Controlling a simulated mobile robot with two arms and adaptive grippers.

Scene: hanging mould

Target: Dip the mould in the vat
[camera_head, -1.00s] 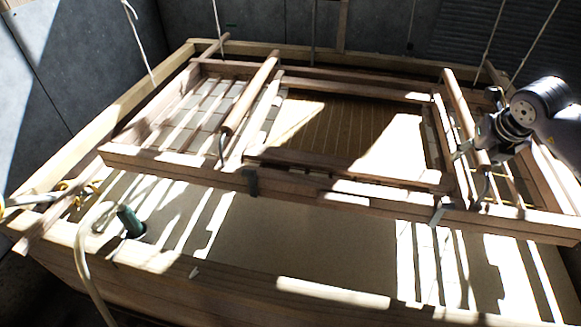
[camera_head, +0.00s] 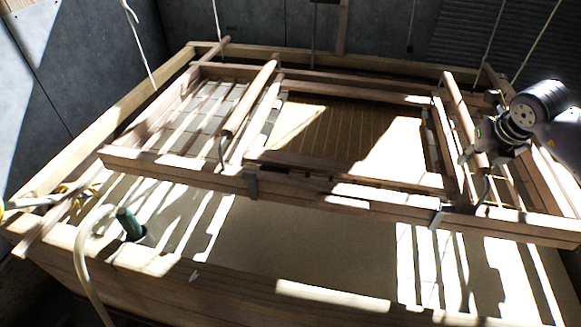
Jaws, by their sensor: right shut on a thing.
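The mould (camera_head: 345,203) is a wide wooden frame with a brown ribbed screen (camera_head: 335,130) in its middle. It hangs on cords, roughly level, over the vat (camera_head: 120,253), a large wooden-walled box of pale liquid. Round wooden handle bars cross the mould at its left (camera_head: 250,97) and right (camera_head: 459,110). My right gripper (camera_head: 474,154) is shut on the right handle bar, near its front end. The fingertips are small and partly in shadow. My left gripper is out of view. Whether the mould's underside touches the liquid is hard to tell.
Pale cords (camera_head: 138,45) run up from the frame. A pale hose (camera_head: 85,255) and a dark green fitting (camera_head: 130,224) are at the vat's front left. Grey walls (camera_head: 100,50) stand close behind and left. The liquid's front strip (camera_head: 300,240) is clear.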

